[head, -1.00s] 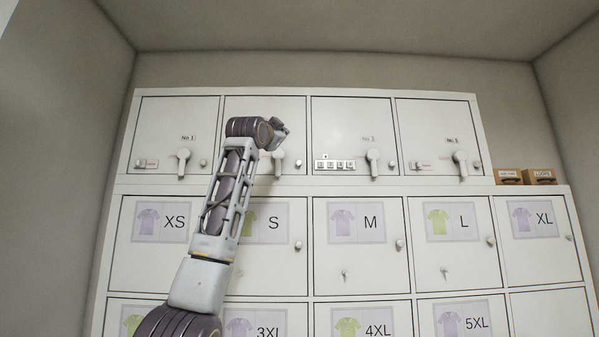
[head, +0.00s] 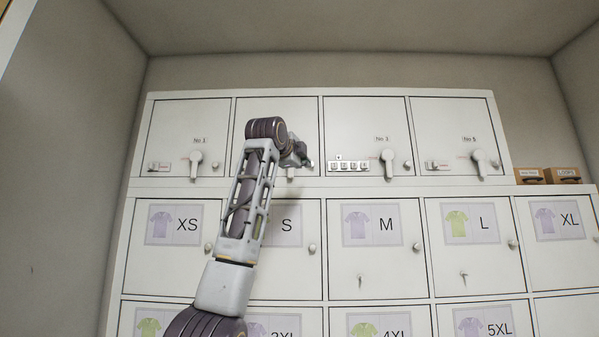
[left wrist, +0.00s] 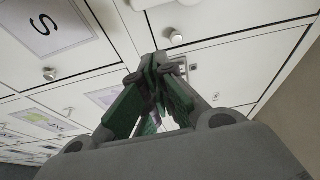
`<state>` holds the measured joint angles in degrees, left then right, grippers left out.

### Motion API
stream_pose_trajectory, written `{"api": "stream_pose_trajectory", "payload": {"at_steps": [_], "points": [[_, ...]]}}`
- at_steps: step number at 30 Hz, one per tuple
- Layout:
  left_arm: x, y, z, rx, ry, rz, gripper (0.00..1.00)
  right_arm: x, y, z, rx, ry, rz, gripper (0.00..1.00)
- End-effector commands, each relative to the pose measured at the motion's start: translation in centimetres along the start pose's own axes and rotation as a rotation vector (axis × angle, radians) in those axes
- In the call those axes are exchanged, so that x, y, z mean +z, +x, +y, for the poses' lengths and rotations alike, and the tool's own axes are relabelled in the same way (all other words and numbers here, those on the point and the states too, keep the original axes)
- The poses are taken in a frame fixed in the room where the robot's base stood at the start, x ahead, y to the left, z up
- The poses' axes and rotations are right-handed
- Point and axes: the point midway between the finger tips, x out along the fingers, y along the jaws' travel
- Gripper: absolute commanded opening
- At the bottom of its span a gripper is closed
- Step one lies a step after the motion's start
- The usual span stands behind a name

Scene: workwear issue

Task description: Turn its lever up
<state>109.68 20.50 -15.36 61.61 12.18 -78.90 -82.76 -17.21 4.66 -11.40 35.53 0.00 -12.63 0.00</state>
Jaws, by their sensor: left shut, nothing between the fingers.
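White levers hang down on the upper row of lockers: the lever of No 1 (head: 195,163), the third door's lever (head: 388,161), and the rightmost lever (head: 484,163). The second door's lever is mostly hidden behind my left gripper (head: 303,160). My left gripper is shut and empty, in front of the lower right part of that second door. In the left wrist view its green-padded fingers (left wrist: 160,70) meet near a round knob (left wrist: 175,38); whether they touch anything there I cannot tell. My right gripper does not show.
Round knobs (head: 312,248) and small keys (head: 361,279) stick out from the size-labelled doors below. Two brown boxes (head: 562,175) stand at the right on the ledge. My left arm covers part of the S door.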

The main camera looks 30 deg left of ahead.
Motion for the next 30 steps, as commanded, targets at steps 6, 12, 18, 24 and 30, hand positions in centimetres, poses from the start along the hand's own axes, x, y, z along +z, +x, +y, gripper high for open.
{"api": "stream_pose_trajectory", "payload": {"at_steps": [6,12,18,24,30], "points": [[0.0,0.0,0.0,-0.002,0.031,0.000,0.00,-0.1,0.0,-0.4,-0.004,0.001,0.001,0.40],[0.0,0.0,-0.1,-0.002,0.030,0.000,0.00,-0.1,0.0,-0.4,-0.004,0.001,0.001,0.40],[0.0,0.2,-0.1,-0.002,0.030,0.000,0.00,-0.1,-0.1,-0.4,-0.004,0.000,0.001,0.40],[0.0,1.1,-0.1,0.000,0.029,0.000,0.00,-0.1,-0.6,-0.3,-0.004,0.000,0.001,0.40],[0.0,3.0,-0.2,0.000,0.029,0.000,0.00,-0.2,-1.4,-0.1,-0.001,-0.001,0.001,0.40]]}}
